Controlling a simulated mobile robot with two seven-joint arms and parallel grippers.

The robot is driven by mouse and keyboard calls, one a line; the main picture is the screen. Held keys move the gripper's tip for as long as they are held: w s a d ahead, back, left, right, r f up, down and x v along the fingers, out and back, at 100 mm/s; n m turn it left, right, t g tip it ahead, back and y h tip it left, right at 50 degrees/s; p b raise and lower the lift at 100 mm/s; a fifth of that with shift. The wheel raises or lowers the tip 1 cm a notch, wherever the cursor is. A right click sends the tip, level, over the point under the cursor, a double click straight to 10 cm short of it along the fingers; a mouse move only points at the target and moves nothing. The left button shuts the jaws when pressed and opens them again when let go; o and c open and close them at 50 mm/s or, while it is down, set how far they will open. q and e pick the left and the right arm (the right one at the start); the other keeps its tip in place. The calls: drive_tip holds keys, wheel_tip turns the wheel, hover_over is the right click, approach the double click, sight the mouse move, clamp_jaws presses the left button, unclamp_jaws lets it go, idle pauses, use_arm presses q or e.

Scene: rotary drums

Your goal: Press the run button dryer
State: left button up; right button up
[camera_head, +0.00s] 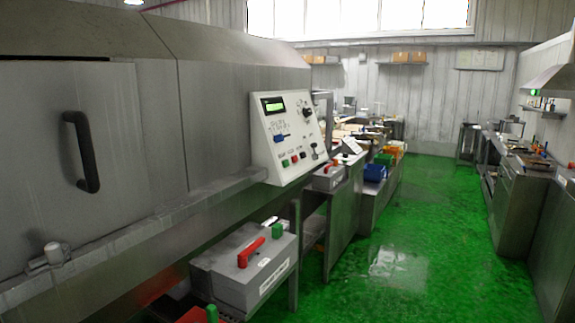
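A large grey metal machine (220,110) fills the left side of the head view. A slanted white control panel (262,150) is fixed at its right end. The panel has a lit green display (273,105), a black knob (306,113) and a blue control (280,138). Low on the panel are a green button (285,163) and a red button (294,159), with further small controls to their right. The labels are too small to read. Neither of my grippers is in view, and nothing touches the panel.
A black door handle (82,152) and a long metal ledge (130,238) stick out from the machine. Below the panel, a grey box with a red handle (251,252) sits on a stand. Green floor (430,235) lies open to the right, between rows of metal benches.

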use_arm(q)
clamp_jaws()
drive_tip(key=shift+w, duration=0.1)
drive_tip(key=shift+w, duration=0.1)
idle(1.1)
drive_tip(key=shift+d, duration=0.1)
